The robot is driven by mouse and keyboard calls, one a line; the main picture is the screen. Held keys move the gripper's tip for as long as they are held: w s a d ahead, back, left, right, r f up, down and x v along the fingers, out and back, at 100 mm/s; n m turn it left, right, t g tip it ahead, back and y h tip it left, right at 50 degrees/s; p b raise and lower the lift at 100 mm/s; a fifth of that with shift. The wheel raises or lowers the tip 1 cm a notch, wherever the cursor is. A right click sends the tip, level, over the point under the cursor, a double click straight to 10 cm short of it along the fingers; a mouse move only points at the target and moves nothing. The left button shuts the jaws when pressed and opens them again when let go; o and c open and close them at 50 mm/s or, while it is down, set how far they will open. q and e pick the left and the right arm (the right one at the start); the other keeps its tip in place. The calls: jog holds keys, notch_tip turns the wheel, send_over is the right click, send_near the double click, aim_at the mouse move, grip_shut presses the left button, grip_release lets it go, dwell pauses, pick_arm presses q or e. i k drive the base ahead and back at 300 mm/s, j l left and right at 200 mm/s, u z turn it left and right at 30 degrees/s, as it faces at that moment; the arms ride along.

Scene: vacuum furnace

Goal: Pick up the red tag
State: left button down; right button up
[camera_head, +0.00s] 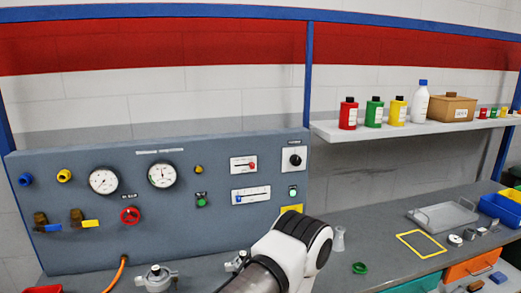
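No red tag can be made out for certain. A small red item (482,113) stands at the right end of the wall shelf, beside a small green one and a small yellow one. It is too small to tell what it is. Another red object (42,289) is cut off at the bottom left edge. A white and black link of one of my arms rises at the bottom centre and hides part of the bench. Neither of my grippers is in view.
The shelf (410,128) also holds red, green and yellow bottles, a white bottle and a brown box (452,108). A grey control panel (225,225) with gauges stands at the left. The bench holds a grey tray (442,216), a yellow frame (421,233) and blue bins (500,209).

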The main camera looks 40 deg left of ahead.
aim_at(483, 112)
jog(key=u, duration=1.95)
jog(key=z, duration=1.9)
jog(key=i+l+z, duration=0.35)
jog(key=i, duration=0.2)
jog(key=i+l+z, duration=0.35)
jog(key=i, duration=0.25)
jog(key=i+z, duration=0.4)
jog(key=i, duration=0.2)
jog(key=i+u, duration=0.2)
jog(key=i, duration=0.25)
jog(key=i+l+u, duration=0.25)
jog(key=i, duration=0.2)
jog(key=i+l+u, duration=0.2)
jog(key=i, duration=0.25)
jog(key=i+l+u, duration=0.2)
jog(key=i, duration=0.2)
